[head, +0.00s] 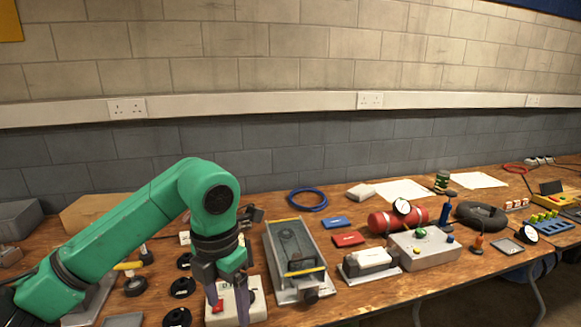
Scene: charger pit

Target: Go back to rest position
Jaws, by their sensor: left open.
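My left arm is green and comes in from the left. Its left gripper (229,301) points down, with its two dark fingers apart, in front of a pale box with a red button (255,304). Whether the fingers touch the box I cannot tell. No object shows between the fingers. My right gripper is not in view.
A wooden bench (335,311) runs along the wall. A grey tray-like device (295,255) stands right of my gripper. Farther right are a white-topped device (370,262), a grey box with knobs (425,252) and a red cylinder (385,221). Several black round parts lie left.

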